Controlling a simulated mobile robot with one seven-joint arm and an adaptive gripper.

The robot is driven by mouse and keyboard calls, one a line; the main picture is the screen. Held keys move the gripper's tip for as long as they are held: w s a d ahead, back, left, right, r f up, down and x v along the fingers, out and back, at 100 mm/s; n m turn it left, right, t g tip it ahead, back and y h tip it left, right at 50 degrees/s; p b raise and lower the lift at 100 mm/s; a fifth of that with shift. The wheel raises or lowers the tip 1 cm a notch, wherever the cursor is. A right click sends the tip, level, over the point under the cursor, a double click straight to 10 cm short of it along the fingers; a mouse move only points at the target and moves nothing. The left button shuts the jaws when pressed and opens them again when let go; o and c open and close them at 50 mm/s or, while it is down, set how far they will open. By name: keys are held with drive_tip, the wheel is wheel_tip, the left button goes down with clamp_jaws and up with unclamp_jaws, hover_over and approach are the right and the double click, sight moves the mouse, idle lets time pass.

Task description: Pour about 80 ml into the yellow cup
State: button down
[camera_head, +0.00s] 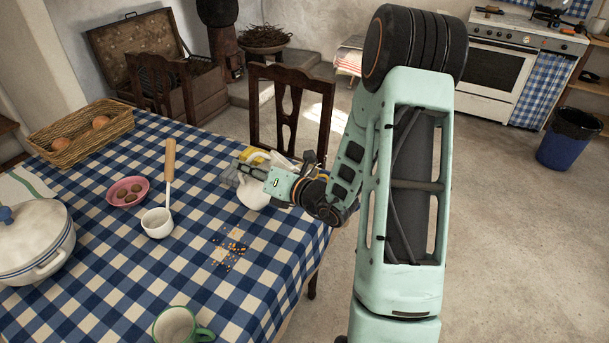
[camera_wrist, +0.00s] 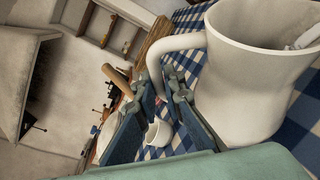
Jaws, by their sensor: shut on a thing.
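My gripper (camera_head: 246,172) is over the table's right side and is shut on the handle of a white jug (camera_head: 253,196). In the wrist view the fingers (camera_wrist: 165,92) close on the curved handle beside the large jug body (camera_wrist: 262,75). In the head view my gripper hides much of the jug, so its height above the cloth and its tilt are hard to tell. A small patch of yellow (camera_head: 256,156), likely the yellow cup, shows just behind my gripper. The rest of it is hidden, and I cannot see inside it. No stream of liquid shows.
The blue checked table (camera_head: 190,275) holds a white ladle (camera_head: 157,222), pink bowl (camera_head: 128,191), egg basket (camera_head: 82,137), lidded pot (camera_head: 35,240) and green-handled mug (camera_head: 178,326). Crumbs (camera_head: 230,250) lie near the jug. A chair (camera_head: 290,110) stands behind the table.

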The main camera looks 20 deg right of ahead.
drive_tip(key=shift+a+f+n, duration=0.15)
drive_tip(key=shift+f+n, duration=0.1)
drive_tip(key=shift+n, duration=0.05)
idle(1.7)
drive_tip(key=shift+a+f+n+g+h+b, duration=0.35)
drive_tip(key=shift+a+n+b, duration=0.15)
drive_tip(key=shift+a+n, duration=0.1)
drive_tip(key=a+f+n+h+b, duration=0.1)
drive_tip(key=f+b, duration=0.1)
drive_tip(key=b, duration=0.1)
drive_tip(key=a+f+n+h+b, duration=0.1)
drive_tip(key=a+n+b, duration=0.1)
drive_tip(key=b, duration=0.2)
drive_tip(key=a+f+n+g+h+b, duration=0.1)
drive_tip(key=f+n+b, duration=0.1)
drive_tip(key=b, duration=0.2)
drive_tip(key=shift+s+a+f+h, duration=0.25)
drive_tip(key=shift+s+a+f, duration=0.05)
drive_tip(key=shift+a+f, duration=0.05)
